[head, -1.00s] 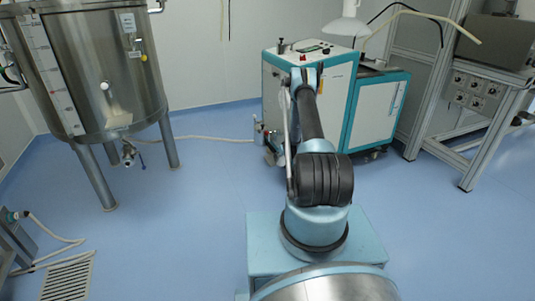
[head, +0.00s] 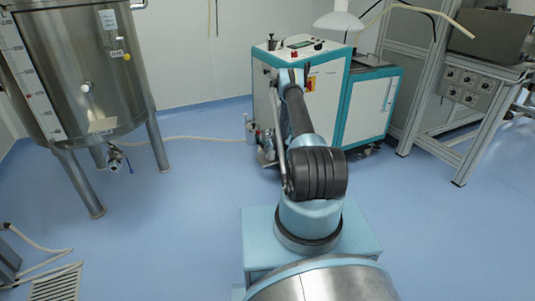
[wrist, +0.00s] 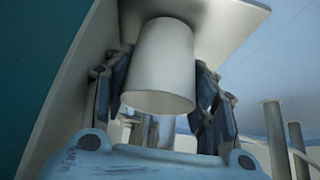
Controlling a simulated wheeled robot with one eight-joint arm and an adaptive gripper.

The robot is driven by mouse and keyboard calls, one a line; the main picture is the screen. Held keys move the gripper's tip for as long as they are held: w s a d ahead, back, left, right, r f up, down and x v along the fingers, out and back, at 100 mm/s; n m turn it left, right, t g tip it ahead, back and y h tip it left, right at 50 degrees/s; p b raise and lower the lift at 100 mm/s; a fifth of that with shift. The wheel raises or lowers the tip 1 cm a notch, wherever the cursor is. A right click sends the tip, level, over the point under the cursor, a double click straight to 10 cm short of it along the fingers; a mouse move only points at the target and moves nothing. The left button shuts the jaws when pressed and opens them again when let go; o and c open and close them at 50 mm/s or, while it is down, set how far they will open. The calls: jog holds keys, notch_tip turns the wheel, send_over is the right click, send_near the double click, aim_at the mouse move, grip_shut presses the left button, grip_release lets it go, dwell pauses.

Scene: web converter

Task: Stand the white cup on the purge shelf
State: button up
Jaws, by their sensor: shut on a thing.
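The white cup (wrist: 160,62) fills the middle of the wrist view. My gripper (wrist: 163,66) is shut on it, with one dark-padded finger on each side. The cup's narrower end points to the top of the picture and its wider rim to the bottom. A pale flat plate (wrist: 225,22), which looks like the purge shelf, lies at or just behind the narrow end. I cannot tell whether the cup touches it.
A steel tank on legs (head: 75,70) stands at the left, with a hose on the floor towards the machine. A metal frame bench (head: 470,85) stands at the right. A floor grate (head: 52,285) is at lower left. Blue floor around my base is open.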

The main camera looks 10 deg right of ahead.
jog(key=shift+a, duration=0.65)
jog(key=o, duration=1)
jog(key=shift+a, duration=0.35)
jog(key=shift+s, duration=0.15)
